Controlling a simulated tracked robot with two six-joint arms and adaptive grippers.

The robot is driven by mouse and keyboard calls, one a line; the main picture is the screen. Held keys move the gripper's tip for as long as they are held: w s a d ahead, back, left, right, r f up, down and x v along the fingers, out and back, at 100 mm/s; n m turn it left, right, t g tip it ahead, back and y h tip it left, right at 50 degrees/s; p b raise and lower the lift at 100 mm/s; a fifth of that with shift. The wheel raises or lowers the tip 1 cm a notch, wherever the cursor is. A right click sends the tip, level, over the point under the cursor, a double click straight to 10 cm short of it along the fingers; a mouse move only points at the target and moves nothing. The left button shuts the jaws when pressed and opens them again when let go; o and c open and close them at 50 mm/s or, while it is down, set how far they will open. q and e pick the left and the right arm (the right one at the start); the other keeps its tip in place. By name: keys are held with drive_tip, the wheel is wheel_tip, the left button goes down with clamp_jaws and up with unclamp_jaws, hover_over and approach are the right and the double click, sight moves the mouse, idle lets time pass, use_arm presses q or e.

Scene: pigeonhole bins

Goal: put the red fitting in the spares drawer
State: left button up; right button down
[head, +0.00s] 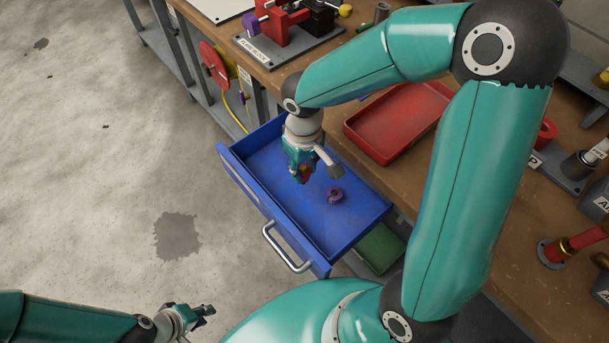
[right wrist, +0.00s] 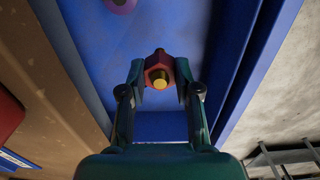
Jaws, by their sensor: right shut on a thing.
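The red fitting (right wrist: 158,72) has a brass-coloured end and sits between the fingertips of my right gripper (right wrist: 160,84), which is shut on it. In the head view my right gripper (head: 304,174) points down over the open blue drawer (head: 349,236), and only a little red of the fitting shows. The drawer is pulled out from the bench, and its blue floor lies beneath the fitting in the right wrist view. A purple ring-shaped part (head: 335,195) lies in the drawer. My left gripper (head: 208,311) is low in the head view, away from the drawer; its opening is unclear.
A red tray (head: 400,122) stands on the brown bench beside the drawer. A red and purple fixture (head: 290,25) stands at the back of the bench. A green bin (head: 380,247) shows below the drawer's right end. The floor at left is clear.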

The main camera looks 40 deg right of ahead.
sight(304, 170)
drive_tip(key=shift+f, duration=1.95)
drive_tip(key=shift+f+b, duration=0.15)
drive_tip(key=shift+b, duration=0.25)
drive_tip(key=c, duration=0.8)
unclamp_jaws()
drive_tip(key=shift+r+p, duration=0.3)
drive_tip(key=shift+r, duration=0.05)
wheel_tip(304, 170, up, 12)
drive_tip(key=shift+f+p, duration=0.15)
drive_tip(key=shift+p, duration=0.45)
